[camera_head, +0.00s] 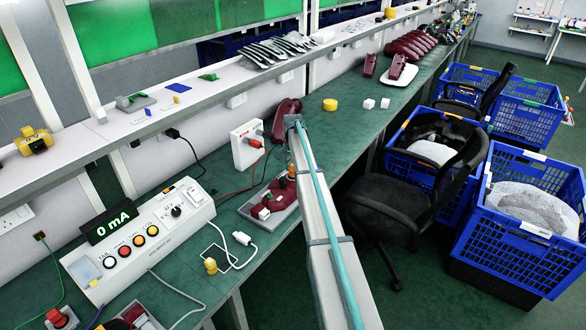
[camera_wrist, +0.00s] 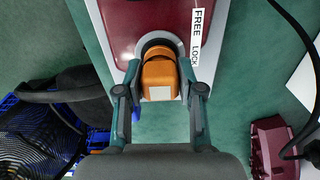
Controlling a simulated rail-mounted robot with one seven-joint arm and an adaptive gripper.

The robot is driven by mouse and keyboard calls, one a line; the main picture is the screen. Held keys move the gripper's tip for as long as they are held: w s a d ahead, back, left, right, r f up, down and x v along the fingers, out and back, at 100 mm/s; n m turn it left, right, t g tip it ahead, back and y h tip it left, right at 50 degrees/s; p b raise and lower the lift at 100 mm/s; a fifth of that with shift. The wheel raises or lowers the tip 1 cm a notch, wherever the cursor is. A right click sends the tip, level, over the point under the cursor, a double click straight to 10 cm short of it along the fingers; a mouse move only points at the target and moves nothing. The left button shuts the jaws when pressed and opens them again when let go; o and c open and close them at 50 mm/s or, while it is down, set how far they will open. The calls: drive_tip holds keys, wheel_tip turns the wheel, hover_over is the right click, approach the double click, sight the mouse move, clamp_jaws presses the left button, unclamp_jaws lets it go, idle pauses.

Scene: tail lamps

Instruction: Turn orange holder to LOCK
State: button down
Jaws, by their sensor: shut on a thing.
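The orange holder (camera_wrist: 159,76) sits in a round socket on the dark red tail lamp (camera_wrist: 122,28) in the wrist view. My gripper (camera_wrist: 160,88) is shut on it, with one finger on each side. A white label (camera_wrist: 199,35) beside the socket reads FREE and LOCK. The holder's pale square face points toward the camera; I cannot tell which word it is turned to. In the head view the lamp (camera_head: 270,203) lies on a grey tray on the bench, and the orange holder (camera_head: 291,172) shows small beside my arm.
A control panel (camera_head: 150,240) with several buttons and a 0 mA display (camera_head: 110,222) stands at left. A white box (camera_head: 247,145) with a red plug is behind the lamp. Cables lie across the bench. A black chair (camera_head: 400,205) and blue crates (camera_head: 520,235) stand at right.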

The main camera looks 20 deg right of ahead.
drive_tip(key=shift+s+f, duration=0.15)
drive_tip(key=shift+f, duration=0.05)
drive_tip(key=c, duration=0.7)
unclamp_jaws()
drive_tip(key=shift+o, duration=0.2)
drive_tip(key=shift+r, duration=0.1)
wheel_tip(320, 180, up, 12)
